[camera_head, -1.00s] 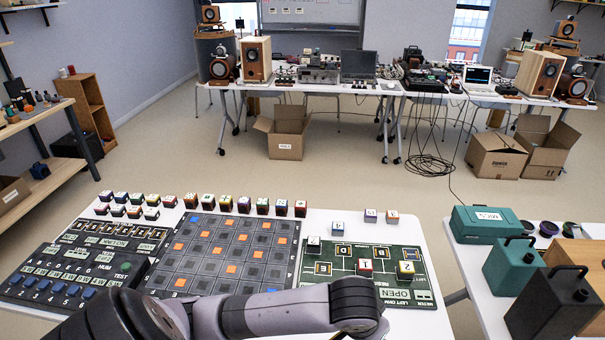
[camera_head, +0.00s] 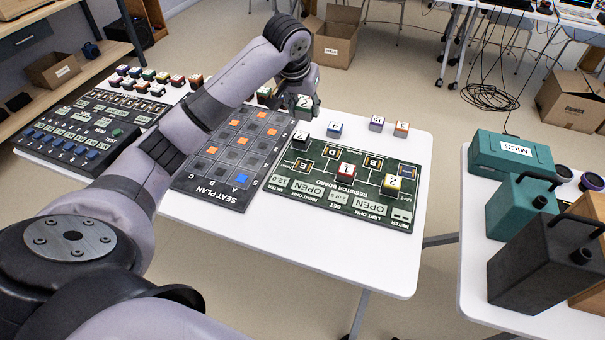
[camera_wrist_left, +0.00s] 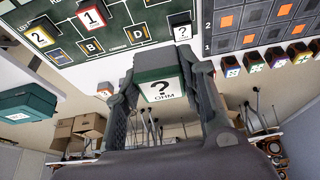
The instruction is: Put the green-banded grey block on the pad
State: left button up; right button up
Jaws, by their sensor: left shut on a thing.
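My left gripper (camera_head: 300,97) is shut on a green-banded grey block (camera_head: 304,104), held above the far edge of the white table. In the left wrist view the gripper (camera_wrist_left: 162,95) has a finger on each side of the block (camera_wrist_left: 160,90), whose white face reads "? OHM" with a green band above. The green resistor board (camera_head: 335,200) lies below and to the right of the gripper, with a red block 1 (camera_head: 345,173), a yellow block 2 (camera_head: 392,185) and a dark block (camera_head: 301,139) on it. I cannot tell which spot is the pad. My right gripper is not in view.
The seat plan board (camera_head: 213,194) lies left of the resistor board, partly behind my arm. A blue-sided block (camera_head: 334,130), a purple one (camera_head: 377,124) and an orange one (camera_head: 401,129) stand behind the resistor board. The table's front right (camera_head: 385,255) is clear.

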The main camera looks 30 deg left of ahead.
pick_arm(q)
jog(key=shift+w+a+r, duration=0.2)
jog(key=shift+a+r, duration=0.05)
jog(key=shift+a, duration=0.2)
jog(key=shift+a+f, duration=0.1)
jog(key=shift+f, duration=0.15)
send_over(304, 164)
jog(key=s, duration=0.1)
notch_tip(304, 164, down, 14)
jog(key=shift+s+r, duration=0.15)
notch_tip(304, 164, down, 5)
jog(key=shift+r, duration=0.1)
jog(key=shift+f, duration=0.3)
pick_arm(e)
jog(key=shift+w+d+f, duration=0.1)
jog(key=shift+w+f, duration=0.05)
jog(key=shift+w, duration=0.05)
pick_arm(q)
jog(key=shift+f, duration=0.1)
jog(key=o, duration=1.1)
jog(key=shift+c, duration=0.2)
jog(key=shift+o, duration=1.2)
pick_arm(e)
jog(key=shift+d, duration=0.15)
